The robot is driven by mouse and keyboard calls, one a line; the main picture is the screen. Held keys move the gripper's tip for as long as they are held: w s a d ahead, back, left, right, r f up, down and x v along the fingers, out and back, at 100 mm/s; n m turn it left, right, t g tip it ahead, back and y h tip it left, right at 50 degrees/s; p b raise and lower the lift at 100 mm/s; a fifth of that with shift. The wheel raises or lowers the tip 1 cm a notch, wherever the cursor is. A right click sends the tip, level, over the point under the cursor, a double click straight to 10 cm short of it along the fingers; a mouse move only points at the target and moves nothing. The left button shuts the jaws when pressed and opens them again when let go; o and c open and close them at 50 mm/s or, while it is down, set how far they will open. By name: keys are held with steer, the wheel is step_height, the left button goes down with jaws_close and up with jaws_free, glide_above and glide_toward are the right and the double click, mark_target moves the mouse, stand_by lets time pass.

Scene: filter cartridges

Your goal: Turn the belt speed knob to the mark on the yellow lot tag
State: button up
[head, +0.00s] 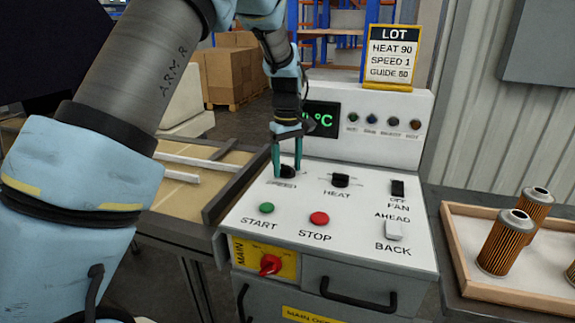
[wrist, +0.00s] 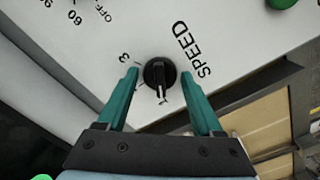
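The yellow lot tag (head: 393,58) stands on top of the machine's panel and reads HEAT 90, SPEED 1 and a GUIDE line whose number looks like 50 or 60. The black belt speed knob (wrist: 160,76) sits on the white panel by the word SPEED; it also shows in the head view (head: 288,171). Its white pointer line faces the bottom of the wrist view. A 3 shows at its upper left; the mark near the pointer is too small to read surely. My gripper (wrist: 161,75) is open, one teal finger each side of the knob, with visible gaps; it shows above the knob in the head view (head: 288,155).
The heat knob (head: 340,180) is right of the speed knob. A green START button (head: 267,208), red STOP button (head: 319,218), fan switch (head: 397,188) and AHEAD/BACK switch (head: 394,230) share the panel. A tray (head: 530,298) with filter cartridges stands at right.

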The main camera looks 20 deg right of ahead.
mark_target(287, 166)
steer(key=shift+o, duration=1.3)
step_height(287, 166, up, 11)
steer(key=b, duration=0.2)
steer(key=shift+f, duration=0.1)
